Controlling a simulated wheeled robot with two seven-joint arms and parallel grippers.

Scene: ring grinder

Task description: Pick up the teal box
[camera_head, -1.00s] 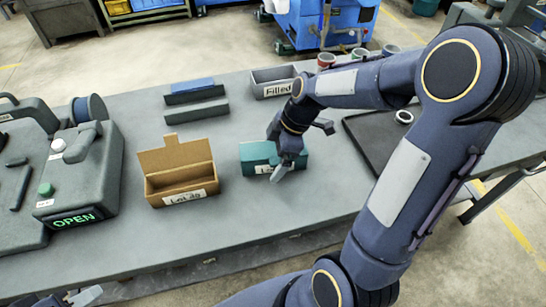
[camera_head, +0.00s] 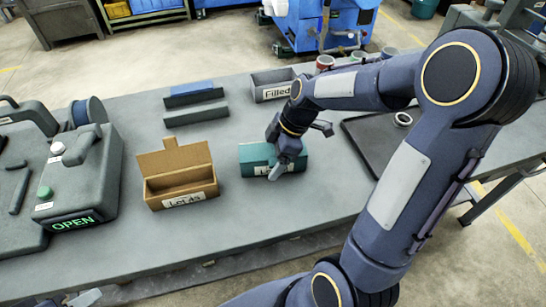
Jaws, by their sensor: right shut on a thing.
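The teal box (camera_head: 256,153) sits on the grey workbench, right of the cardboard box, with a white label on its front partly hidden by my gripper. My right gripper (camera_head: 283,168) reaches down over the box's middle and is shut on it. The box looks to be still at bench level. My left gripper (camera_head: 84,298) shows only in part at the bottom left edge, too cut off to read its jaws.
An open cardboard box (camera_head: 180,188) stands close to the left. A grey bin labelled "Filled" (camera_head: 272,93) is behind. A dark tray (camera_head: 372,138) with a ring lies to the right. The bench front is clear.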

